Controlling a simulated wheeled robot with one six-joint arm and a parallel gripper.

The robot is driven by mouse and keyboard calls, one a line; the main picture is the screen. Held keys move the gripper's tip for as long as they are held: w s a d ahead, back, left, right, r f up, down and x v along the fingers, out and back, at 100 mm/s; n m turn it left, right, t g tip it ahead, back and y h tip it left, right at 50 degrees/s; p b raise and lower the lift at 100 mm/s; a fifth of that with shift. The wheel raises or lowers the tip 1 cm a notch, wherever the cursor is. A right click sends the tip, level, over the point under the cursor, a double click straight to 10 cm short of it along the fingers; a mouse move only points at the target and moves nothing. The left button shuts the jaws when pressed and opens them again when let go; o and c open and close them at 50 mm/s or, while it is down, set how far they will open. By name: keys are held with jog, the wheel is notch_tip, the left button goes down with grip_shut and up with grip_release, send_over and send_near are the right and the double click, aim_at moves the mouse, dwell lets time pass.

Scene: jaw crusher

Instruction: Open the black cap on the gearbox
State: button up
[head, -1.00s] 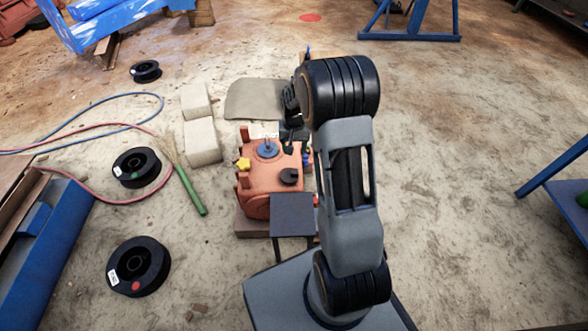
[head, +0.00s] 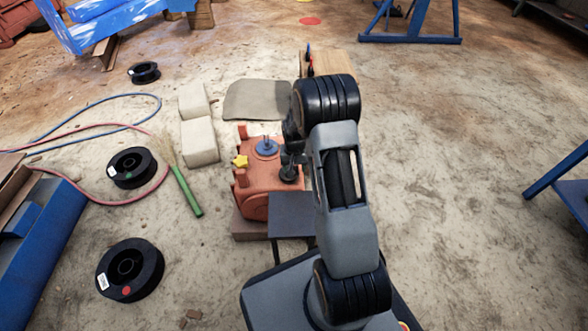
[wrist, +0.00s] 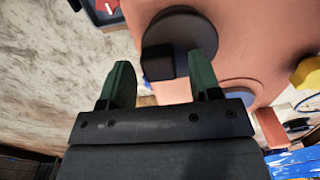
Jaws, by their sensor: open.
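A yellow star knob (head: 240,161) and a blue round fitting (head: 266,148) are also on the gearbox top. A small dark table (head: 292,215) stands close in front of the gearbox. Pale blocks (head: 200,141), a green-handled brush (head: 187,192) and black spools lie to the left.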

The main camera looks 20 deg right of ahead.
jog(key=shift+f, duration=0.1)
grip_shut()
dwell(0.6)
